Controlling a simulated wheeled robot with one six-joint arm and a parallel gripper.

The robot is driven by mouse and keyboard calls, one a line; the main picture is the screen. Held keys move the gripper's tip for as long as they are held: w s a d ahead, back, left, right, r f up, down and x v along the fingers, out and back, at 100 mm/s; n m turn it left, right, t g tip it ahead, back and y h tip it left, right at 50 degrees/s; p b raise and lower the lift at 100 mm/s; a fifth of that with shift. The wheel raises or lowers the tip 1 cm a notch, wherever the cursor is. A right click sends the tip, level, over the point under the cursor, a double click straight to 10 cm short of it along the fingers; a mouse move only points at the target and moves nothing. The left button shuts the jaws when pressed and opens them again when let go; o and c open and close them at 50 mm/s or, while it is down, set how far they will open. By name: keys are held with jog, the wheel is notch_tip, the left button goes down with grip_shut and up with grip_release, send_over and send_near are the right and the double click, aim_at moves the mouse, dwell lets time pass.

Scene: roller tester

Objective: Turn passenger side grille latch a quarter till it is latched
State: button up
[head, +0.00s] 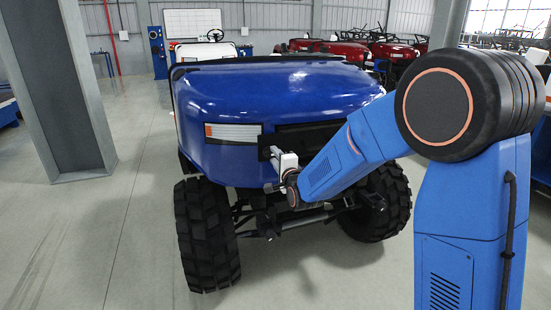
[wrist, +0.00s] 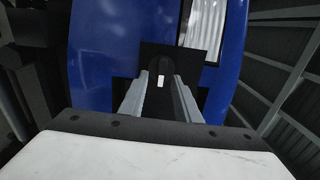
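The blue vehicle (head: 270,90) stands in front of me with its dark grille (head: 318,134) facing me. In the wrist view a dark latch (wrist: 160,76) with a small white mark sits on a black plate (wrist: 178,53) on the blue body. My gripper (wrist: 160,84) points at the latch, its two grey fingers apart, one on each side of it. I cannot tell whether the fingers touch the latch. In the head view my gripper (head: 273,153) is at the grille's left end, right of the headlight; it hides the latch there.
The headlight (head: 233,133) is close to my gripper and also shows in the wrist view (wrist: 204,27). Big black tyres (head: 207,235) and axle parts stick out below. A grey pillar (head: 58,80) stands at left. The floor left of the vehicle is clear.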

jog(key=v, duration=1.7)
jog(key=shift+s, duration=0.15)
jog(key=shift+d, duration=0.15)
jog(key=s+d+f+n+g+h, duration=0.1)
jog(key=s+d+n+g+h, duration=0.2)
jog(key=s+d+n+g, duration=0.6)
jog(key=s+d+f+n+g+h, duration=0.1)
jog(key=s+d, duration=0.3)
jog(key=s, duration=0.4)
jog(key=s+d+n+g, duration=0.1)
jog(key=s+d, duration=0.3)
jog(key=s, duration=0.4)
jog(key=s+d+f+n+g+h, duration=0.1)
jog(key=s+d+n, duration=0.2)
jog(key=s, duration=0.6)
jog(key=shift+d+f+n+h, duration=0.3)
jog(key=shift+d, duration=0.3)
